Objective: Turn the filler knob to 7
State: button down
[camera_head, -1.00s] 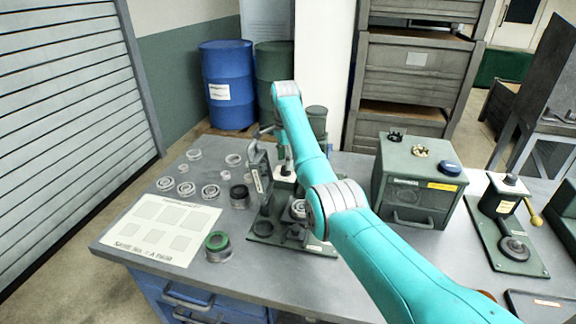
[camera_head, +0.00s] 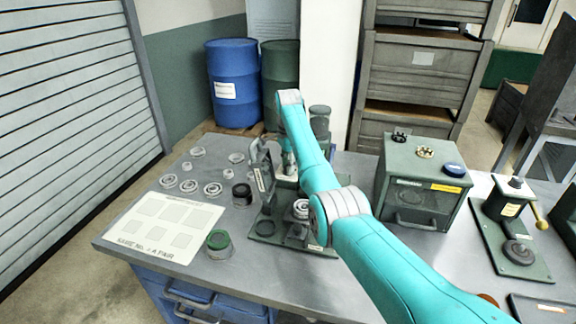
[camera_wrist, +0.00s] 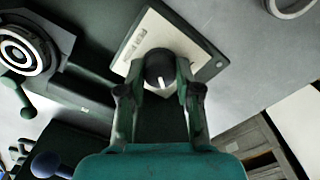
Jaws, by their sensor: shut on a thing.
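The filler knob (camera_wrist: 160,68) is a round black knob with a white pointer mark, on a pale lettered plate (camera_wrist: 150,28) in the wrist view. Its mark points toward the bottom of that picture. The scale numbers cannot be read. My gripper (camera_wrist: 160,88) has one finger on each side of the knob and is shut on it. In the head view my gripper is at the far end of my teal arm, near the grinder fixture (camera_head: 264,226), and is mostly hidden. The knob cannot be made out there.
Several metal rings (camera_head: 212,188) lie left of the fixture, near a pale sorting card (camera_head: 165,225). A green-topped ring gauge (camera_head: 218,243) stands at the table's front. A green box (camera_head: 420,205) with knobs and a lever press (camera_head: 512,225) stand to the right.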

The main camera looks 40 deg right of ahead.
jog(key=n, duration=1.2)
jog(key=shift+n, duration=2.1)
jog(key=c, duration=0.8)
grip_release()
